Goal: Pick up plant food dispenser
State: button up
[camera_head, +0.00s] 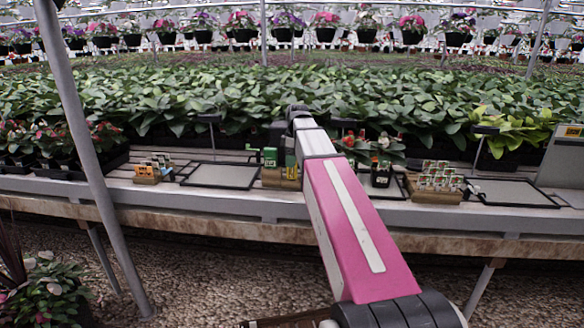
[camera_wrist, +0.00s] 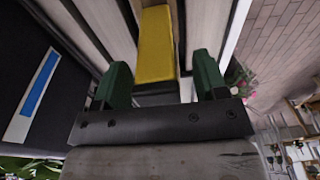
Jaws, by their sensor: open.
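In the wrist view, a yellow block-like object (camera_wrist: 157,40) with a dark end lies between and beyond the two green fingertips of my gripper (camera_wrist: 160,76). The fingers are apart, with gaps visible beside the object, so the gripper is open and not closed on it. The yellow object may be the plant food dispenser, but I see no label to confirm it. The fingers are largely hidden there by my arm.
A long bench (camera_head: 230,200) carries a black-rimmed tray (camera_head: 220,187), a green item (camera_head: 270,156), small packets in a wooden holder (camera_head: 438,182), and another tray (camera_head: 512,205). Dense potted plants (camera_head: 200,95) fill the area behind. A grey post (camera_head: 85,150) stands at the left.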

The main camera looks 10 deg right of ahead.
jog(key=shift+f, duration=0.55)
jog(key=c, duration=1.1)
jog(key=shift+r, duration=0.2)
jog(key=shift+r, duration=0.55)
jog(key=r, duration=0.3)
jog(key=shift+s+a+r, duration=0.1)
jog(key=shift+s+a, duration=0.15)
jog(key=shift+a, duration=0.15)
jog(key=s+a+r, duration=0.2)
jog(key=a, duration=0.1)
jog(key=s+a+r, duration=0.1)
jog(key=a+r, duration=0.1)
jog(key=a, duration=0.1)
jog(key=s+a+r, duration=0.2)
jog(key=a, duration=0.1)
jog(key=shift+s+r, duration=0.2)
jog(key=shift+s, duration=0.15)
